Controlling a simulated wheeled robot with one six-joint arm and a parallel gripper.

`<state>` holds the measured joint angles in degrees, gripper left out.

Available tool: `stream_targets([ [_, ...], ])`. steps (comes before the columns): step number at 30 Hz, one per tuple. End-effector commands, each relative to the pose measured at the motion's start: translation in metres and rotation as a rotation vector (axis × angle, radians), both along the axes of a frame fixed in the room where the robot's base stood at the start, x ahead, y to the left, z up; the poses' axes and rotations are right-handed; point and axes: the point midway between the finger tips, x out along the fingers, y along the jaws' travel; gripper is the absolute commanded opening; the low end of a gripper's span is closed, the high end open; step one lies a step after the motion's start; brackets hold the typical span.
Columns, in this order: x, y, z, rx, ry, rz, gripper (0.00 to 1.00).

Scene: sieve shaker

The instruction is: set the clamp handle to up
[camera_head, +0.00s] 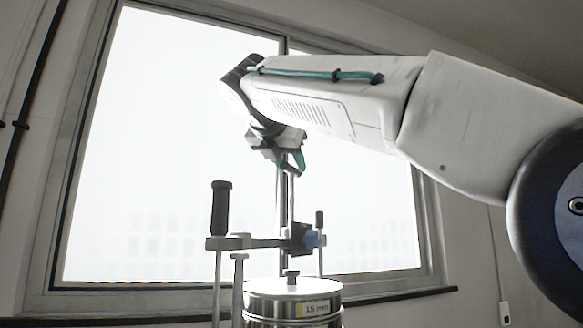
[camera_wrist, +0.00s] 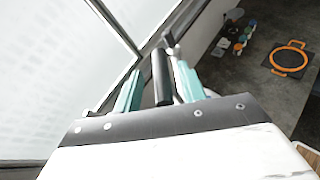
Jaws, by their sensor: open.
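The sieve shaker stands in the lower middle of the head view, with a metal sieve stack (camera_head: 292,303) between upright rods. A clamp bar (camera_head: 262,243) crosses above the stack, with a dark block and blue part (camera_head: 311,239) at its right. I cannot tell for certain which is the clamp handle. My gripper (camera_head: 286,168) is open above the bar, near the tall central post. In the wrist view, a dark cylinder (camera_wrist: 162,77) shows between the teal fingers (camera_wrist: 160,68).
A large bright window (camera_head: 150,150) fills the wall behind the shaker, with a sill below.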

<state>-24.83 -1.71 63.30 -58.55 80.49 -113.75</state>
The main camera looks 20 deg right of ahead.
Motion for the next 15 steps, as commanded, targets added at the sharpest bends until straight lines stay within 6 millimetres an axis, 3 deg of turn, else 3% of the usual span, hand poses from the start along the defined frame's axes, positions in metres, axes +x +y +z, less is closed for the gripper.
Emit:
stream_targets([
  [7,-0.029,0.026,0.016,0.0,-0.002,0.003,0.41],
  [15,-0.039,0.033,0.021,-0.001,-0.001,0.001,0.41],
])
